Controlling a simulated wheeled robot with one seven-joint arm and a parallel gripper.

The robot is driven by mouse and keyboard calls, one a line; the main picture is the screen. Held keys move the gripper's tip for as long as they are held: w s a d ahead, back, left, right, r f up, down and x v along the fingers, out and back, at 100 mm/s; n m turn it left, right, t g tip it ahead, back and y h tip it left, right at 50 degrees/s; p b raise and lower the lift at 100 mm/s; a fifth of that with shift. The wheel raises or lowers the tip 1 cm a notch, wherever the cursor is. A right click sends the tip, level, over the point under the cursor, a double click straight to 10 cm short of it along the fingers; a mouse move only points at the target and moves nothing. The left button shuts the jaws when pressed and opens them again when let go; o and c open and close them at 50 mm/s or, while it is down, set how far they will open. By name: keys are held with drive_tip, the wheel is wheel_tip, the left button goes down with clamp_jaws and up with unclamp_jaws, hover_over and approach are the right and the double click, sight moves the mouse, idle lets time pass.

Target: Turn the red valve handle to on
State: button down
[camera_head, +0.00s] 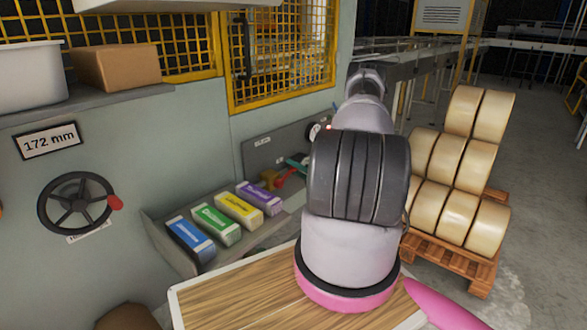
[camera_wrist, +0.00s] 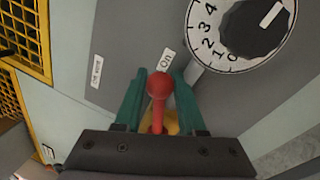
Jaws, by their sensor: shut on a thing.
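The red valve handle (camera_wrist: 158,90) is in the middle of the wrist view, with a round knob end. It sits between the two green fingers of my gripper (camera_wrist: 160,98), which are shut on it. A white "On" label (camera_wrist: 167,59) lies on the grey panel just beyond the knob, and the handle points toward it. A bit of yellow shows beneath the handle. In the head view the red handle (camera_head: 281,178) and the green fingers (camera_head: 298,163) show small beside my arm, which hides part of the panel.
A black dial (camera_wrist: 258,28) with numbers is on the panel, right of the handle. In the head view, several coloured boxes (camera_head: 238,208) lie on a shelf below left of the handle. A handwheel (camera_head: 75,203) is on the left wall. A pallet of rolls (camera_head: 455,255) stands right.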

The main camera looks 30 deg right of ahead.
drive_tip(key=c, duration=0.5)
unclamp_jaws()
